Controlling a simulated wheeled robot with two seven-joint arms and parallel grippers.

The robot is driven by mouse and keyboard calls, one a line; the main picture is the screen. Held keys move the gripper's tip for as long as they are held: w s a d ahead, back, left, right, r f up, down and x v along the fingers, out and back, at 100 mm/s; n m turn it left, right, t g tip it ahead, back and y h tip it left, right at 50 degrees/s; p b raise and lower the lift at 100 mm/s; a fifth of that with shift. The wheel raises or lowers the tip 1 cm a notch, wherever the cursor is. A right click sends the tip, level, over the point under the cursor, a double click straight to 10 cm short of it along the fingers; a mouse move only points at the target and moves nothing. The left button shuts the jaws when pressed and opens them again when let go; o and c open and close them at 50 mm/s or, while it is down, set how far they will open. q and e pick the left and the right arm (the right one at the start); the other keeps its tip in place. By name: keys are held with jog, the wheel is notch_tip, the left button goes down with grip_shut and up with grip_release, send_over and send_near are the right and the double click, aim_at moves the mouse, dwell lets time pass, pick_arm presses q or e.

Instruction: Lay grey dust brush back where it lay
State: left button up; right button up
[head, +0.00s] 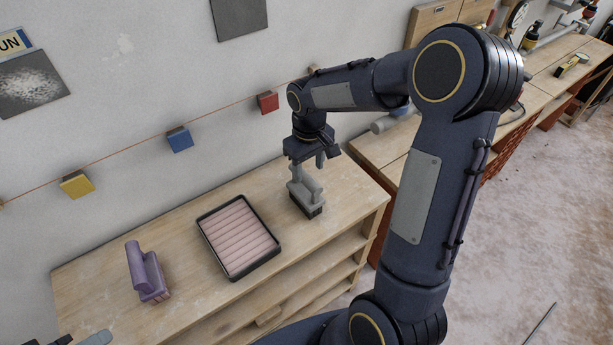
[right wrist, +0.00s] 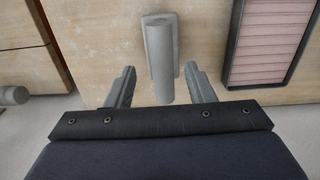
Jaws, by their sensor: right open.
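The grey dust brush (head: 306,197) stands on the wooden bench top, bristles down, right of the tray. My right gripper (head: 320,160) is open just above and behind it in the head view. In the right wrist view the two fingers (right wrist: 160,88) are spread, with the near end of the brush's grey handle (right wrist: 160,60) between them and a gap on each side. Neither finger appears to touch the handle.
A black-rimmed tray with a pink ribbed inside (head: 205,240) lies left of the brush. A purple brush (head: 147,272) stands further left. Bare bench lies between them. Cut-off grey and dark items sit at the lower left edge. A wall with coloured blocks on a cord is behind.

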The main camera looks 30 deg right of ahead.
jog(key=shift+r, duration=0.55)
jog(key=s+a+r+m+t+y, duration=0.1)
jog(key=s+a+r, duration=0.3)
jog(key=s, duration=0.6)
jog(key=s+a+r+m+t+y, duration=0.2)
jog(key=s+a+r+t, duration=0.1)
jog(key=s, duration=0.8)
jog(key=shift+a+r+t+y, duration=0.35)
jog(key=shift+r+t+y, duration=0.05)
jog(key=shift+r+t, duration=0.4)
